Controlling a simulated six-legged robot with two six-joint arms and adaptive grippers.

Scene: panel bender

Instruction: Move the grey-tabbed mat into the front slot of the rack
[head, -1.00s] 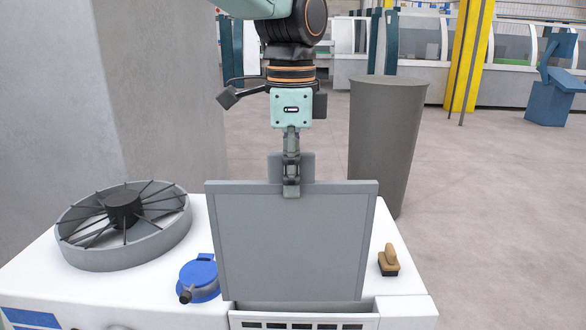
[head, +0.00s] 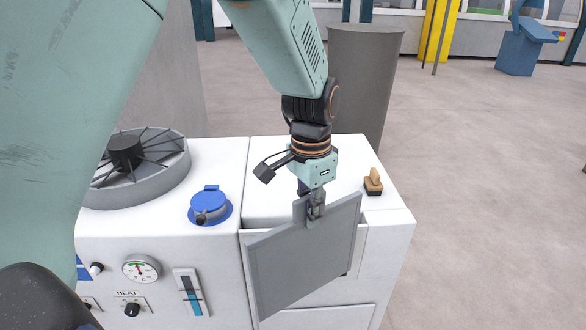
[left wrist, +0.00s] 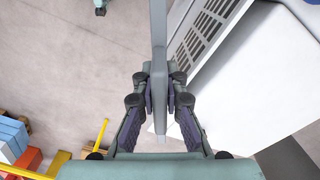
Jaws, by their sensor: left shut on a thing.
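The grey mat (head: 305,260) is a thin flat panel with a grey tab (head: 300,208) on its top edge. My left gripper (head: 316,212) is shut on the tab, and the mat hangs tilted in front of the white cabinet. In the left wrist view the mat (left wrist: 159,50) shows edge-on between the fingers of my left gripper (left wrist: 160,92). A row of dark slots, perhaps the rack (left wrist: 208,25), lies to the right of the mat there, apart from it. In the head view the mat hides most of that area. My right gripper is not in view.
The white cabinet (head: 210,255) carries a round grey fan ring (head: 150,190), a blue lidded fitting (head: 210,207) and a wooden-handled brush (head: 373,183). A tall grey bin (head: 365,90) stands behind.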

